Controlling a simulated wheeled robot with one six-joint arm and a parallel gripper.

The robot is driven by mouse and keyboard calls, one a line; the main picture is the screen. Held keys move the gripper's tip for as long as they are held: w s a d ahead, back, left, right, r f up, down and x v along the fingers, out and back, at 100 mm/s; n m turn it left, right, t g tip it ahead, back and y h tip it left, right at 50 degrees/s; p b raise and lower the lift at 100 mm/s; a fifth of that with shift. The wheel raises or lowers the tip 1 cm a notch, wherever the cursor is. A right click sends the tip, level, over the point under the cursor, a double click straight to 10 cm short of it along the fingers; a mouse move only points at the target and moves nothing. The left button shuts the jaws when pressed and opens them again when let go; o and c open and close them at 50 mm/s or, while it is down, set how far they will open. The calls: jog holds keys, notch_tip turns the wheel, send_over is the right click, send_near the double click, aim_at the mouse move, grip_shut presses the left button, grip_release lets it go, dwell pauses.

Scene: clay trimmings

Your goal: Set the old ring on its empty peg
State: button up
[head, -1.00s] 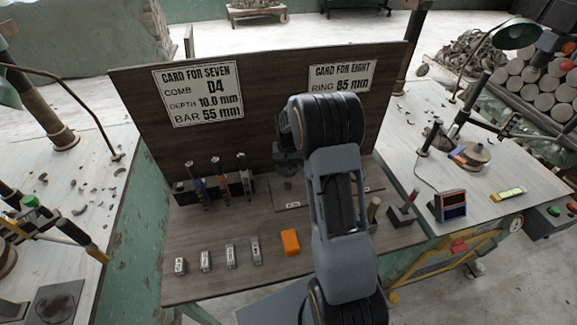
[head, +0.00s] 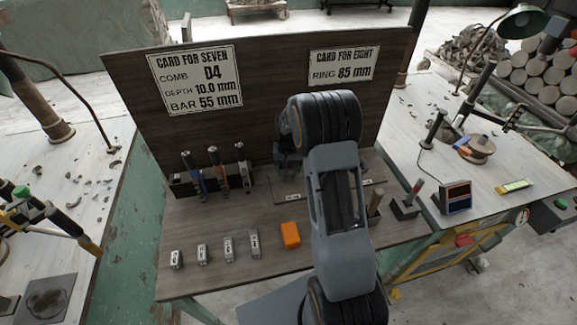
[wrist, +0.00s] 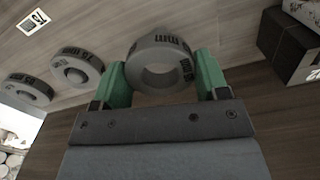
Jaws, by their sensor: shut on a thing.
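My gripper (wrist: 163,84) has green fingers, shut on a grey ring (wrist: 140,50) with dark printed marks. The ring's hole faces the wrist camera, and its print is too blurred to read surely. Two more grey rings, a nearer one (wrist: 92,64) and a farther one (wrist: 20,96), lie to the left on the wooden surface. A small white label (wrist: 33,21) that seems to read 75 is at upper left. I cannot make out an empty peg in either view.
A dark block (wrist: 287,46) stands right of the held ring. The back board (head: 275,100) carries cards, one reading RING 85 mm (head: 343,66).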

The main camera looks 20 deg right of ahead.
jog(key=shift+f+b, duration=1.5)
jog(key=shift+f, duration=0.7)
jog(key=o, duration=1.2)
jog(key=shift+o, duration=0.2)
notch_tip(320, 180, up, 14)
jog(key=shift+f, duration=0.15)
